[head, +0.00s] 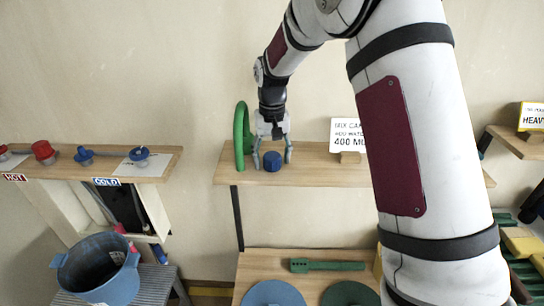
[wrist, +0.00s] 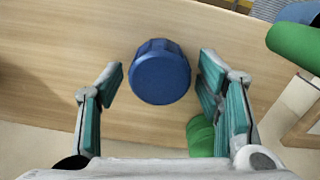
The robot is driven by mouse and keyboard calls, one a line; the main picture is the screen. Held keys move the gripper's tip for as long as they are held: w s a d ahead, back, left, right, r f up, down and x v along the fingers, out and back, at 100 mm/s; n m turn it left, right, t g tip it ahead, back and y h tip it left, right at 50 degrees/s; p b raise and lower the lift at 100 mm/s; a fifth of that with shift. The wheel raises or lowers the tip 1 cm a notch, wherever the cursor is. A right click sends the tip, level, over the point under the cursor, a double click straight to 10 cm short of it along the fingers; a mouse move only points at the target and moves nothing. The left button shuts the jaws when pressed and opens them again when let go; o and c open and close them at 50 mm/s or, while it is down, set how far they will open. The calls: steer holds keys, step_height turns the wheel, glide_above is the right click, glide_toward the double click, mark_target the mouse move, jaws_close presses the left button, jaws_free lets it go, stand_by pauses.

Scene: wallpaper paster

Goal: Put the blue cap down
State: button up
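The blue cap (head: 272,161) rests on the wooden shelf (head: 320,172) in the middle of the head view. It also shows in the wrist view (wrist: 161,72), lying on the wood between and just beyond my fingertips. My gripper (head: 272,156) points down over the shelf with its fingers spread to either side of the cap. In the wrist view my gripper (wrist: 160,85) is open, with gaps between the cap and both fingers. The gripper holds nothing.
A green ring-shaped thing (head: 240,135) stands close to the left of my gripper. A white sign (head: 347,134) stands right on the same shelf. The left shelf (head: 152,171) bears red and blue knobs. A blue bucket (head: 97,270) stands below it.

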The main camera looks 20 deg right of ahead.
mark_target(272, 154)
steer(key=s+r+t+b, duration=0.1)
steer(key=s+r+b, duration=0.3)
steer(key=r, duration=1.2)
steer(key=s+d+n+t+p, duration=0.1)
steer(key=s+t, duration=0.3)
steer(key=s, duration=2.1)
steer(key=shift+s+t, duration=0.3)
